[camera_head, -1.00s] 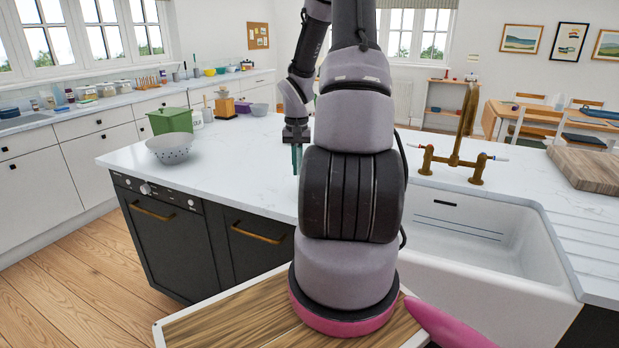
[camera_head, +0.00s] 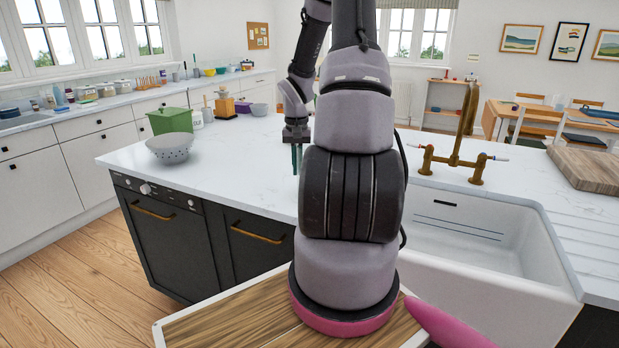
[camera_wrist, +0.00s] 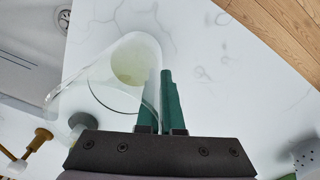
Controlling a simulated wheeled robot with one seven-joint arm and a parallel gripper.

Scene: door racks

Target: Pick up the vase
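The vase (camera_wrist: 95,78) is clear glass with a pale yellowish round patch inside. It shows in the wrist view, left of the fingers. My gripper (camera_wrist: 160,78) has two dark green fingers close together, with the vase's wall between them. The left finger looks paler, seen through the glass, and the right finger is outside. The fingers look shut on the wall. In the head view my gripper (camera_head: 297,159) points down over the white island counter (camera_head: 235,152). The vase is hidden behind my arm there. I cannot tell whether it touches the counter.
A grey colander (camera_head: 170,149) and a green box (camera_head: 169,121) stand on the island's left part. A brass tap (camera_head: 462,140) and white sink (camera_head: 470,240) are at the right, with a wooden board (camera_head: 590,168) beyond. The counter's front middle is clear.

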